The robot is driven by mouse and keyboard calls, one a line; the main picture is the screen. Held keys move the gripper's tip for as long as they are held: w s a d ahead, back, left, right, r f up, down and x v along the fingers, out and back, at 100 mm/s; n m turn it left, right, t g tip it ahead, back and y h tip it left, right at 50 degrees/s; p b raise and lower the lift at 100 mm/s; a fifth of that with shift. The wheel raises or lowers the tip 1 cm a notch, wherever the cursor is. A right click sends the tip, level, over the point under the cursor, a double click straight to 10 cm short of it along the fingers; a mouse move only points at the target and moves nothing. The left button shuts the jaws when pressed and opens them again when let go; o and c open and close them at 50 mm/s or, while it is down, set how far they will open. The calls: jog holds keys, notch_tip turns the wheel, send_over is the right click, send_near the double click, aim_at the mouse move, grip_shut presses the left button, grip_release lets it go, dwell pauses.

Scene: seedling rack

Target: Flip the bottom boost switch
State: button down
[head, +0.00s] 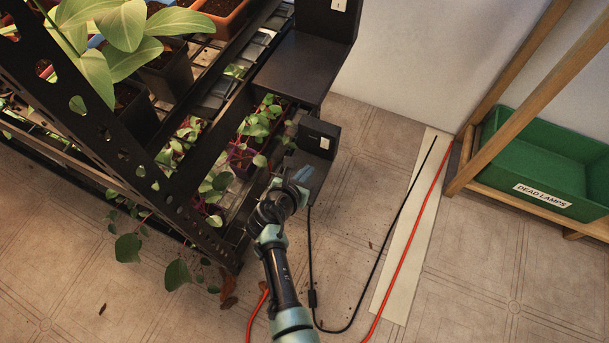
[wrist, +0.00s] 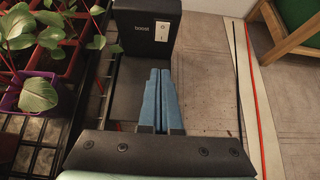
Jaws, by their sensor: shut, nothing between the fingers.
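The bottom boost switch (head: 325,143) is a small white plate on a black box (head: 307,133) low at the end of the rack. In the wrist view the black box (wrist: 130,33), marked "boost", stands ahead, with the white switch (wrist: 162,36) on its right part. My gripper (head: 303,174) is just in front of the box in the head view. In the wrist view its blue fingers (wrist: 160,72) are shut together and empty, pointing at the box just below the switch. A gap seems to remain between fingertips and switch; contact cannot be told.
A higher black box carries another white switch (head: 338,4). Seedlings and pots fill the metal rack (head: 135,150) at left. A black cable (head: 311,265) and red cord (head: 408,240) run along the floor. A green "DEAD LAMPS" bin (head: 545,150) sits in a wooden frame at right.

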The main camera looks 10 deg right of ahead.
aim_at(324, 148)
jog(key=b+x, duration=0.3)
jog(key=x, duration=0.1)
jog(key=b+x, duration=0.4)
jog(key=shift+w+d+r, duration=0.1)
jog(key=shift+w+d, duration=0.2)
jog(key=shift+w, duration=0.1)
jog(key=shift+w+d+r+b, duration=0.1)
jog(key=shift+w+d+b, duration=0.35)
jog(key=shift+w, duration=0.2)
jog(key=shift+r, duration=0.1)
